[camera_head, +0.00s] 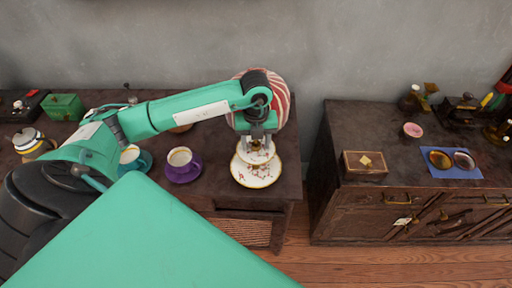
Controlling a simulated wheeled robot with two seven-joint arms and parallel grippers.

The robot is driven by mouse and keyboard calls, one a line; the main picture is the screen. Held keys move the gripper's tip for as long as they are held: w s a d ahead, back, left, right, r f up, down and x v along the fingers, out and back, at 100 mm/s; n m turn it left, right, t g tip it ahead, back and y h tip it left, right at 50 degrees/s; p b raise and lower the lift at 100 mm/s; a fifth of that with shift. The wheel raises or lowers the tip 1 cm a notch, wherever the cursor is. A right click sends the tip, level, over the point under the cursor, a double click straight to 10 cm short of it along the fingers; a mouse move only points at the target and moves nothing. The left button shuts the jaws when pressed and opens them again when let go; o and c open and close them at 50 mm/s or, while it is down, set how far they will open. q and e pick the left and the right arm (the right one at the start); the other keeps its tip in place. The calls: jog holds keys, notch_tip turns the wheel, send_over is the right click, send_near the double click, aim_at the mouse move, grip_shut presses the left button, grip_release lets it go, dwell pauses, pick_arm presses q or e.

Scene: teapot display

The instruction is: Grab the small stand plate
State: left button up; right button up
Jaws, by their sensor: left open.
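The small stand plate (257,155) is white with a gold rim and a dark red pattern. It sits above a larger plate (253,178) with similar markings, near the right end of the dark table. My left gripper (256,145) points down over the small plate, with its fingertips at or just above the plate's back part. The gripper is open. It hides part of the small plate, and I cannot tell whether the fingers touch it. My right gripper is not in view.
A red-and-white striped round object (279,91) stands behind the gripper. A gap separates this table from the right cabinet (375,125), which carries a small wooden box (364,166).

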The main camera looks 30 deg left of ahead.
pick_arm(q)
jog(key=shift+c, duration=1.1)
jog(key=c, duration=0.7)
grip_shut()
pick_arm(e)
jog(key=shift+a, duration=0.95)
